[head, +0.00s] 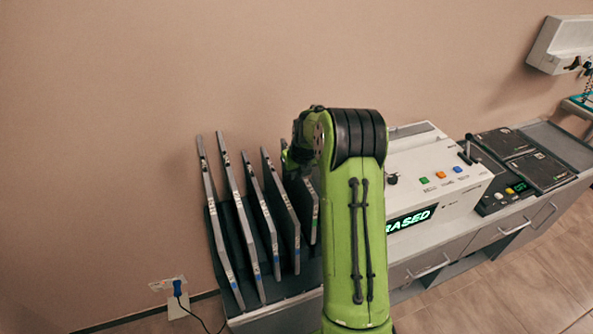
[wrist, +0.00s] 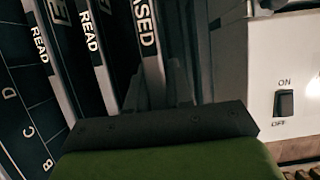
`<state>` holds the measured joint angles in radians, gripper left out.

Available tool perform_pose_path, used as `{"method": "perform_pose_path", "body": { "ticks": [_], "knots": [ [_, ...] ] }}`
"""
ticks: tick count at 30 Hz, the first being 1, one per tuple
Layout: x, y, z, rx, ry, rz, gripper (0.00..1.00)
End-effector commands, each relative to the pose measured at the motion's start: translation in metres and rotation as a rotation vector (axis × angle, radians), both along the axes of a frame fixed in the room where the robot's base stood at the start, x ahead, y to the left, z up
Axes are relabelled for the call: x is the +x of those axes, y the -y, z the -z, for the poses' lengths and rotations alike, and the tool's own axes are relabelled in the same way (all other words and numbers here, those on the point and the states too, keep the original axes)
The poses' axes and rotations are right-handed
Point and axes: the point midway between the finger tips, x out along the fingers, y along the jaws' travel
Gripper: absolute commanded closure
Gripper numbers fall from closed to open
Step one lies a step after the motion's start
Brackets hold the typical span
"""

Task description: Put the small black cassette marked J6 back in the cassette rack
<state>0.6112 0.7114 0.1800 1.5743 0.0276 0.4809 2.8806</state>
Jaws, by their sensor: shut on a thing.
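The cassette rack (head: 260,245) stands at the left of the counter against the wall, with several thin cassettes upright and leaning in it. My gripper (wrist: 160,82) is shut on a cassette (wrist: 147,38) whose dark spine reads "...ASED", the start being cut off. The held cassette is upright beside others reading "READ" (wrist: 89,40) in the wrist view. I cannot read J6 on any of them, nor tell whether the held one is fully seated.
A white machine (head: 440,170) with coloured buttons stands close right of the rack. Its display (head: 410,219) reads "...RASED". Its ON/OFF switch (wrist: 285,103) shows in the wrist view. Dark flat cassettes (head: 540,170) lie farther right. A wall socket with a blue plug (head: 177,288) is at lower left.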

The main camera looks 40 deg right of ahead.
Motion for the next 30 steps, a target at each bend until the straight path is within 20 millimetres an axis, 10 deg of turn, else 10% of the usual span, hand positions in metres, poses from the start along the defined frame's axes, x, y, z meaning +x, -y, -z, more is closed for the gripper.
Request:
{"method": "perform_pose_path", "body": {
  "ticks": [30],
  "knots": [
    [0.001, 0.0, 0.021, -0.002, 0.003, 0.0, 1.0]
  ]
}}
